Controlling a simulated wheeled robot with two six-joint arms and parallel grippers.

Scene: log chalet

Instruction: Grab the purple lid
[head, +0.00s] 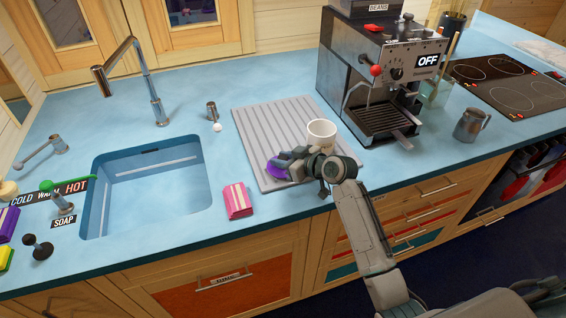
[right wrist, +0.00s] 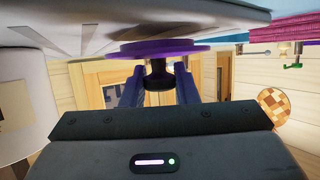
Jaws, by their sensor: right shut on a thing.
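The purple lid (head: 277,171) is at the front left part of the grey ribbed drying mat (head: 262,130), partly hidden by my right gripper (head: 285,165). The right wrist view shows the lid's flat purple disc (right wrist: 165,49) and its dark knob (right wrist: 158,75). The two fingers of my right gripper (right wrist: 158,85) are on either side of the knob and shut on it. I cannot tell whether the lid touches the mat or is just above it. My left gripper is not in view.
A white cup (head: 321,133) stands on the mat just behind my right gripper. A pink sponge pack (head: 238,200) lies left of the mat, next to the sink (head: 150,190). The coffee machine (head: 375,75) and a metal jug (head: 471,125) stand to the right.

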